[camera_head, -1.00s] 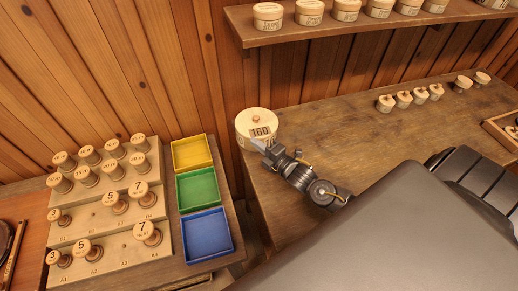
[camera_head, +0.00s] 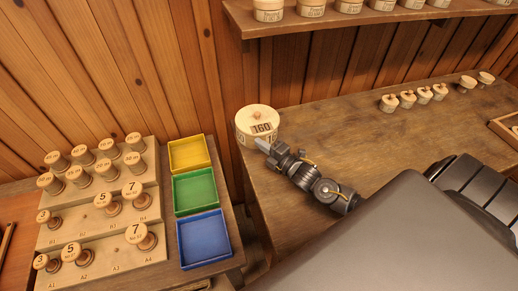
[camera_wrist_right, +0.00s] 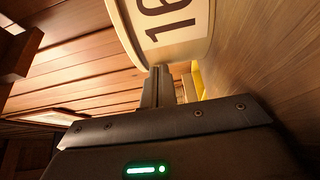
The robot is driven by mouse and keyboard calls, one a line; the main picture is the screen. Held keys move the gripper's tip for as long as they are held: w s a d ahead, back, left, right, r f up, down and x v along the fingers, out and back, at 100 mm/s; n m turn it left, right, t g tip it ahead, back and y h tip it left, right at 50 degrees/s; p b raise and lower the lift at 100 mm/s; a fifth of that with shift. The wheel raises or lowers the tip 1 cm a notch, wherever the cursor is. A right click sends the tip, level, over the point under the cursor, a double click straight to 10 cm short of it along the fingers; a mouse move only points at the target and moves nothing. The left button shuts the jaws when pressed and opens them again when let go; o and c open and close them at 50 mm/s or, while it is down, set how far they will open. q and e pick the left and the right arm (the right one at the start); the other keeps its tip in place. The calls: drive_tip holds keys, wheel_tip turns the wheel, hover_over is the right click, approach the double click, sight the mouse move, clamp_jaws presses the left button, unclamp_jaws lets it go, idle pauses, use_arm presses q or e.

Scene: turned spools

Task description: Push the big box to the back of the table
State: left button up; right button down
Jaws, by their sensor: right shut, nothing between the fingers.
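The big box is a round pale wooden box (camera_head: 257,120) with a small knob on its lid and a "160" label. It stands upright at the left end of the right-hand table (camera_head: 340,145), near the plank wall. My right gripper (camera_head: 262,144) is shut and empty, its tips at the near side of the box. In the right wrist view the box (camera_wrist_right: 165,25) fills the top, with the shut fingers (camera_wrist_right: 158,75) at its lower edge; they look to be touching or very close. My left gripper is not in view.
Several small lidded pots (camera_head: 408,99) stand along the table's back right. A shelf (camera_head: 350,22) with round boxes hangs above. Left, across a gap, are a stepped spool rack (camera_head: 100,215) and yellow (camera_head: 189,153), green (camera_head: 194,191) and blue (camera_head: 204,239) trays.

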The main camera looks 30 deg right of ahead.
sight(264, 138)
drive_tip(key=d, duration=0.1)
drive_tip(key=w+d, duration=0.1)
drive_tip(key=shift+w+d, duration=0.25)
drive_tip(key=shift+d, duration=0.15)
drive_tip(key=shift+a, duration=0.15)
